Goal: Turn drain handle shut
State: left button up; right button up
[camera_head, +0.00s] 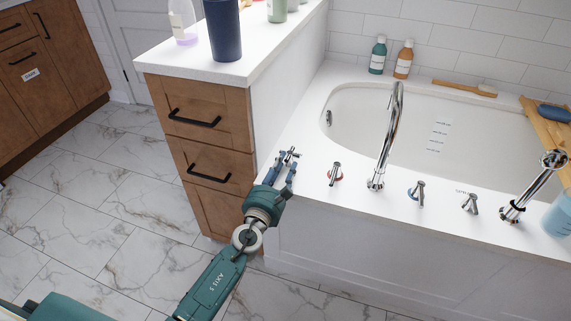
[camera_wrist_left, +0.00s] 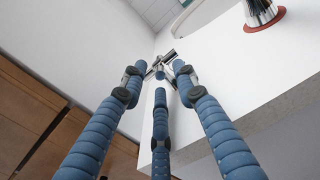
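A small chrome handle (camera_head: 290,154), which I take to be the drain handle, stands at the left end of the white tub deck, beside the drawer cabinet. My left gripper (camera_head: 283,168) reaches it from the front with fingers apart. In the left wrist view, the chrome handle (camera_wrist_left: 165,60) shows just beyond and between the blue fingertips (camera_wrist_left: 160,76). The fingers look open around it, with gaps visible; I cannot tell whether any fingertip touches it. The handle's base is partly hidden. My right gripper is not in view.
A red-ringed tap handle (camera_head: 335,173) stands to the right, then the tall chrome spout (camera_head: 385,140), a blue-ringed handle (camera_head: 416,193) and another handle (camera_head: 469,203). The wooden drawer cabinet (camera_head: 205,120) is close on the left. The marble floor (camera_head: 100,215) is clear.

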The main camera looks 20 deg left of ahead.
pick_arm(q)
jog(key=shift+w, duration=0.8)
